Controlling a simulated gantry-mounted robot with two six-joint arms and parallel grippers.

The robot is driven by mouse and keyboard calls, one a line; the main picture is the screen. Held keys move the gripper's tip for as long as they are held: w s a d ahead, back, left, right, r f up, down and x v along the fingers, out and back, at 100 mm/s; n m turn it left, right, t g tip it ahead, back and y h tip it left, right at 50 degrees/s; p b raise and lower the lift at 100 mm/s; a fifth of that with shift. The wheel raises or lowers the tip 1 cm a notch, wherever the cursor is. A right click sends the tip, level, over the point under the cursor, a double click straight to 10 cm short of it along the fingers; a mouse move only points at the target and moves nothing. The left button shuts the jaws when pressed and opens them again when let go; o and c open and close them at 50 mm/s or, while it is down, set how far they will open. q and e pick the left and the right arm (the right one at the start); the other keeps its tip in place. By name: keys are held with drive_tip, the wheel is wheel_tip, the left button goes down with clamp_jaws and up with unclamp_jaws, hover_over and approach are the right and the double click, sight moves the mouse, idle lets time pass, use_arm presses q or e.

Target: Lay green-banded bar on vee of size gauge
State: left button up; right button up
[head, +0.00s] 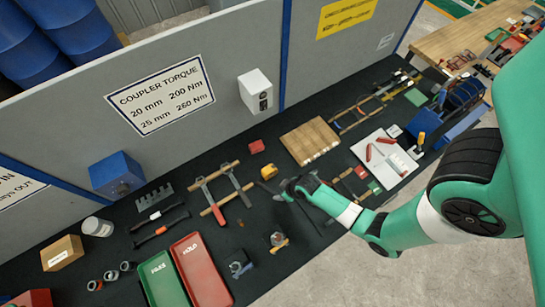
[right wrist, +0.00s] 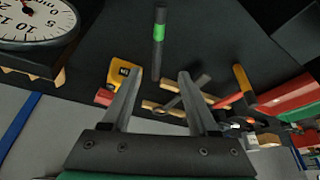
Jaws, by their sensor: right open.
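My right gripper (head: 287,190) is over the dark bench mat in the head view. In the right wrist view its two fingers (right wrist: 160,75) are apart, with nothing clamped between them. A dark bar with a green band (right wrist: 157,32) lies ahead of the fingers there, its near end pointing at the gap between the fingertips. Whether it touches them I cannot tell. I cannot pick out the bar's green band in the head view. I cannot identify the size gauge or its vee for certain. My left gripper is not in view.
A yellow tape measure (right wrist: 120,72) is left of the fingers in the right wrist view, with a round dial (right wrist: 35,22) at upper left. In the head view, green (head: 163,281) and red (head: 203,272) trays, a wooden block (head: 310,141) and a white board (head: 384,158) surround the gripper.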

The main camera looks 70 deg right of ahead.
drive_tip(key=b, duration=0.4)
hover_over(273, 192)
drive_tip(key=s+a, duration=0.1)
drive_tip(key=s, duration=0.1)
wheel_tip(273, 192, down, 5)
drive_tip(key=shift+a+r, duration=0.1)
drive_tip(key=shift+a, duration=0.05)
drive_tip(key=b+x, duration=0.3)
drive_tip(key=x, duration=0.2)
drive_tip(key=shift+s+d+b, duration=0.1)
drive_tip(key=shift+d+b, duration=0.15)
drive_tip(key=shift+b, duration=0.1)
clamp_jaws()
